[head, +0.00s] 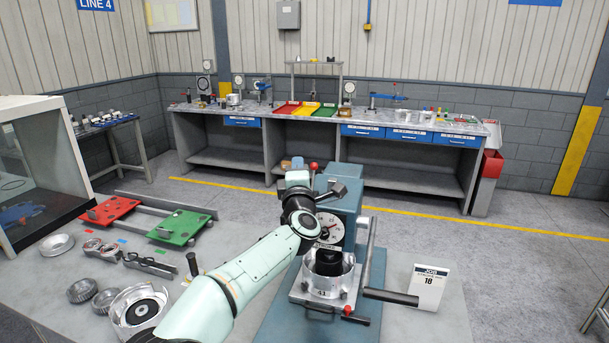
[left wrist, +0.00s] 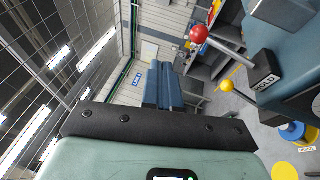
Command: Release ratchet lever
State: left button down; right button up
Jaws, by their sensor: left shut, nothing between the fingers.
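The blue-grey press (head: 345,185) stands on the near table with a round dial on its front. A lever with a red ball knob (head: 313,166) shows at its upper left. In the left wrist view the red ball (left wrist: 198,33) sits on a metal rod, with a yellow ball (left wrist: 227,85) and a dark HOLD block (left wrist: 264,70) below it. My left gripper (head: 325,190) is shut and empty, beside the press's upper left near the red-knobbed lever. Contact cannot be told. My arm hides part of the press. My right gripper is out of view.
A metal cup (head: 328,277) sits under the press. A long black-gripped handle (head: 391,297) juts right, beside a JOB 18 card (head: 429,286). Red (head: 110,210) and green (head: 182,227) pallets and several metal parts lie left. A workbench (head: 330,125) runs along the wall.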

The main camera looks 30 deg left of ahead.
pick_arm(q)
jog(key=s+d+r+b, duration=0.1)
jog(key=s+d+r, duration=0.2)
jog(key=s+d, duration=0.2)
jog(key=s, duration=0.3)
jog(key=shift+s+b, duration=0.15)
jog(key=shift+b, duration=0.2)
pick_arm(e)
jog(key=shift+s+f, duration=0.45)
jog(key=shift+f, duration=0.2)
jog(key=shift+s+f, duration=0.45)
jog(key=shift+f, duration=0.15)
pick_arm(q)
jog(key=shift+d, duration=0.1)
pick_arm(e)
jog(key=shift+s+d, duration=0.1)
